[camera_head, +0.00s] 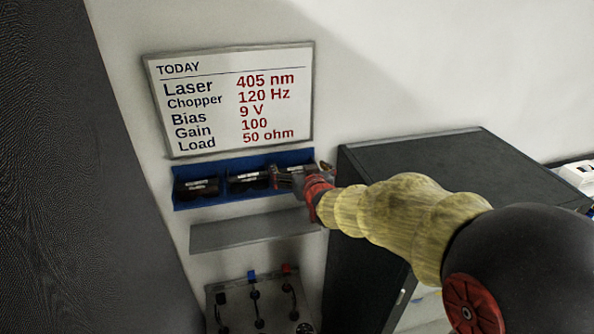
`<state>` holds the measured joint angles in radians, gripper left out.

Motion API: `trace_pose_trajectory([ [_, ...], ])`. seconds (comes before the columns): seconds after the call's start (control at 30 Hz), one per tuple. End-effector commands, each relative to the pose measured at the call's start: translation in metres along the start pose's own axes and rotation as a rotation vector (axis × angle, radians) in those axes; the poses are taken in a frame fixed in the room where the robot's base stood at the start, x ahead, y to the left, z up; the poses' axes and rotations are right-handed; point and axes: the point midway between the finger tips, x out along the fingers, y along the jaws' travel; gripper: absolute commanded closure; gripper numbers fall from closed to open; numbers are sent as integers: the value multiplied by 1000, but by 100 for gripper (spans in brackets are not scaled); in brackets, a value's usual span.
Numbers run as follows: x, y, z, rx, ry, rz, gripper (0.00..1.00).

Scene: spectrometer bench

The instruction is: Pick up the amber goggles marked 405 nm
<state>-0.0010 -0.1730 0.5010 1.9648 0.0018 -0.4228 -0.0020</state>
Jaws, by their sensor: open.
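A blue wall rack (213,170) holds dark goggles with small white labels. One pair, the left goggles (196,188), sits in the left compartment, and another, the middle goggles (246,180), sits in the middle one. The labels are too small to read, and I cannot tell which pair is amber or marked 405 nm. My gripper (277,178) is open at the right part of the rack, close to the right compartment. It hides most of what is there, and I cannot tell whether it touches anything.
A whiteboard (205,135) above the rack lists "Laser 405 nm". A grey shelf (250,231) juts out below it. A panel with cables (235,310) is lower down. A dark cabinet (345,270) stands close on the right, under my arm. A dark surface fills the left edge.

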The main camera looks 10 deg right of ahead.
Motion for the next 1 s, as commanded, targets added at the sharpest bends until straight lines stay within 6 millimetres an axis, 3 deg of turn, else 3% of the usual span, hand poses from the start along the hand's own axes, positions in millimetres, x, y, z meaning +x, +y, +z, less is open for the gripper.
trace_pose_trajectory([
  [0.2, 19, 0, 0, 0, -1, 0, 0],
  [0.5, 22, 0, 0, 1, 0, 0, 1],
  [1.0, 22, 0, 0, 1, -1, 0, 29],
])
